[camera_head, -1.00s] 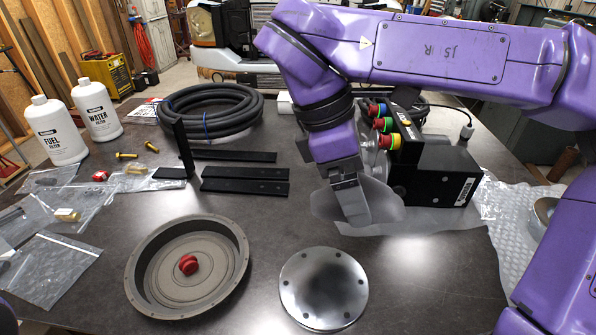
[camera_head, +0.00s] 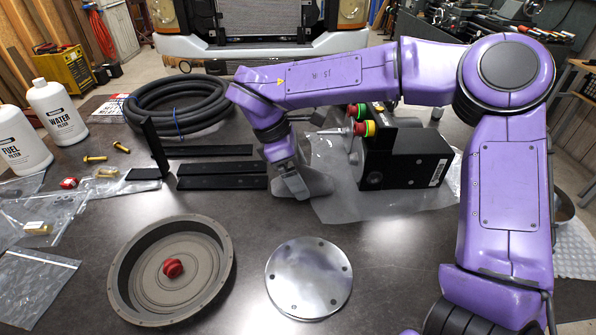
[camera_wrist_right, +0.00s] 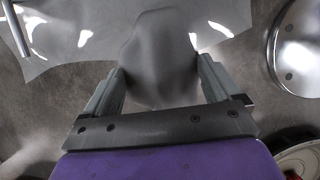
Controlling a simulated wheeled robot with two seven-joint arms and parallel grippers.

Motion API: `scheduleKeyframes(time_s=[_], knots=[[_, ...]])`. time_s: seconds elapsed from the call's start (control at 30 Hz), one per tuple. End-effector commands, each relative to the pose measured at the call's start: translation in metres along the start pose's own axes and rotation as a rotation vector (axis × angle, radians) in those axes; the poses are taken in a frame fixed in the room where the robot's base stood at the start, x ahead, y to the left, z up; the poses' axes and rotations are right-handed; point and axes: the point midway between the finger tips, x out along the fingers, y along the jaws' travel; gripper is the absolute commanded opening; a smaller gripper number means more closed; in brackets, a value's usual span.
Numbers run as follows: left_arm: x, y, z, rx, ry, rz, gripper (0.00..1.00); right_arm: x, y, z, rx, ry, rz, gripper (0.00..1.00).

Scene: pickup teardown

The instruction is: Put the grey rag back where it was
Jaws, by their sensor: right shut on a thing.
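The grey rag (camera_head: 318,183) is bunched in my right gripper (camera_head: 290,188), just left of the black box. In the right wrist view the rag (camera_wrist_right: 158,62) fills the gap between the two fingers (camera_wrist_right: 160,85) and bulges ahead of them. The fingers are shut on it. The rag hangs over or at the left edge of a clear plastic sheet (camera_head: 345,205); I cannot tell whether it touches the table. My left gripper is not in view.
The black box (camera_head: 420,160) with coloured buttons stands on the sheet. Black flat bars (camera_head: 222,183) lie just left of the gripper. A round metal plate (camera_head: 308,278) and a round pan (camera_head: 140,290) with a red knob lie in front. Bare table (camera_head: 250,220) lies between.

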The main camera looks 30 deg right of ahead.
Motion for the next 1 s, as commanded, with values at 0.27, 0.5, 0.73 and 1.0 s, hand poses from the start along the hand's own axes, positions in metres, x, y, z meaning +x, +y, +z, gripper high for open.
scheduleKeyframes(time_s=[0.27,0.5,0.73,1.0], knots=[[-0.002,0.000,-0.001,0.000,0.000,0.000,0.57,0.009,0.000,-0.004,0.002,0.002,0.002,0.62],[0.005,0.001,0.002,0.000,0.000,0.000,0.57,0.015,0.000,-0.006,0.002,0.001,0.001,0.62],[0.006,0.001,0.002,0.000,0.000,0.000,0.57,0.016,-0.001,-0.006,0.000,-0.001,-0.002,1.00],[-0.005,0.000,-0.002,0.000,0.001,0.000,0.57,0.006,-0.001,-0.003,-0.001,-0.004,-0.003,1.00]])
